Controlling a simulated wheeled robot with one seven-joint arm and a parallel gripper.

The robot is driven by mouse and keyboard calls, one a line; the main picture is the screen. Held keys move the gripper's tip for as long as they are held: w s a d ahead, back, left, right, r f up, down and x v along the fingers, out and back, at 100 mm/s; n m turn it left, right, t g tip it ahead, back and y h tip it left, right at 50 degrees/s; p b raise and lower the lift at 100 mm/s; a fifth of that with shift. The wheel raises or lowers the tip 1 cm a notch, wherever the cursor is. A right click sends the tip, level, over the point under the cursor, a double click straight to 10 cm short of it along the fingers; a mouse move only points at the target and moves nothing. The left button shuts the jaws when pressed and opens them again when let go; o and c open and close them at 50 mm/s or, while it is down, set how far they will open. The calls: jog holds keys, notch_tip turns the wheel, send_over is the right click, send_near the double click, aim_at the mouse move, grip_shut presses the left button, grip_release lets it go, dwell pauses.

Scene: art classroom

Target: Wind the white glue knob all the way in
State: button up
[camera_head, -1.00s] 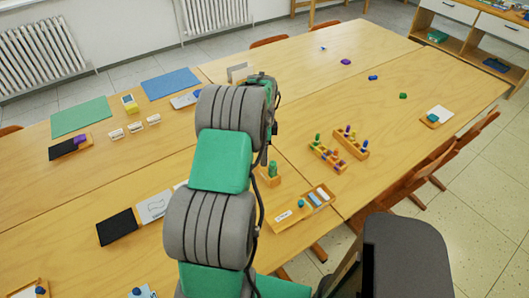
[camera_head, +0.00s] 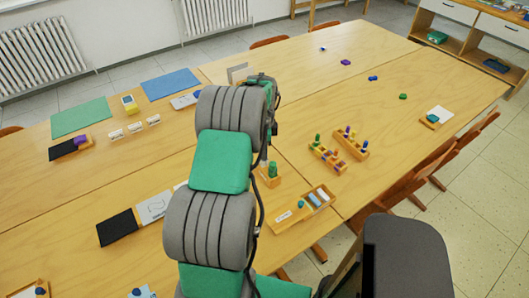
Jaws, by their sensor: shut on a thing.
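My arm rises through the middle of the head view and bends away over the tables. My gripper (camera_head: 264,86) shows only in part, as dark pieces at the arm's far end. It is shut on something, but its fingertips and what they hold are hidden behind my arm. I cannot make out the white glue knob. A pale upright frame (camera_head: 238,67) stands on the table just left of the gripper and is partly covered by the arm.
Wooden tables (camera_head: 420,57) fill the view. Right of my arm are a block with a green knob (camera_head: 272,170), two peg racks (camera_head: 327,157) and a tray (camera_head: 284,219). Blue (camera_head: 171,83) and green mats (camera_head: 82,117) lie left. Chairs (camera_head: 411,182) line the right edge.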

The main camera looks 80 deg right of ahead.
dwell(0.4)
jog(key=n, duration=0.5)
jog(key=shift+b, duration=0.35)
jog(key=n, duration=0.6)
jog(key=shift+n, duration=0.3)
jog(key=o, duration=1.6)
jog(key=shift+o, duration=0.2)
jog(key=m, duration=0.6)
jog(key=shift+b, duration=0.35)
jog(key=m, duration=0.5)
jog(key=shift+m, duration=0.3)
